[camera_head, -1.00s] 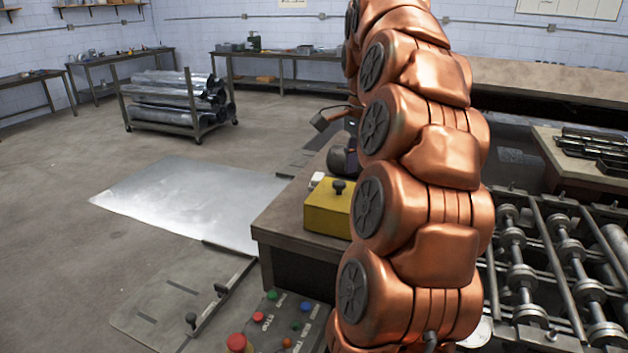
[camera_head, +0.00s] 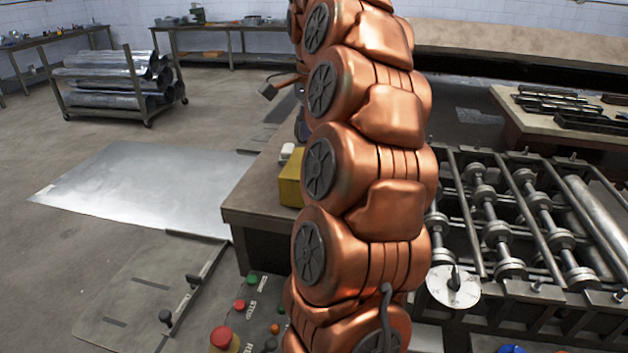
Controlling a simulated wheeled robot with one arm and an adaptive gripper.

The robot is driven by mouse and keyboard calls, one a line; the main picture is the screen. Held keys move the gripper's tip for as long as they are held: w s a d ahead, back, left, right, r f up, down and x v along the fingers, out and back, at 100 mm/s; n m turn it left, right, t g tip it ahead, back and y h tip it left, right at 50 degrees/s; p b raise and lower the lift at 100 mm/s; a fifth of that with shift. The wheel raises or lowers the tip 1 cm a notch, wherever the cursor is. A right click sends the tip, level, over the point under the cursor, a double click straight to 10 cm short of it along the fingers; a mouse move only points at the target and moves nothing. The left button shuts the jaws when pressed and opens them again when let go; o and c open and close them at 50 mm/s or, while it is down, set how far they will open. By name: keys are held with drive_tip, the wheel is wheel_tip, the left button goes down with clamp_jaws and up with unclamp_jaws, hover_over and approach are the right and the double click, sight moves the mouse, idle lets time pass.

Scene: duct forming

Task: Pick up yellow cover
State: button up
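The yellow cover (camera_head: 290,184) sits on the near left part of a dark-topped bench (camera_head: 247,203). Only its left part shows; my copper-coloured arm hides the rest, including the black knob seen on its top a second ago. My arm rises through the middle of the view, in front of the bench. My gripper is not clearly visible, so I cannot see where it is relative to the cover.
A roller machine (camera_head: 520,225) with a white dial (camera_head: 454,287) stands on the right. A control panel with a red button (camera_head: 221,338) is at the bottom. A flat metal sheet (camera_head: 140,185) lies on the left floor. A rack of ducts (camera_head: 115,85) stands behind it.

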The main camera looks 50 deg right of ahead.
drive_tip(key=shift+f+b, duration=0.35)
drive_tip(key=shift+f, duration=1.5)
clamp_jaws()
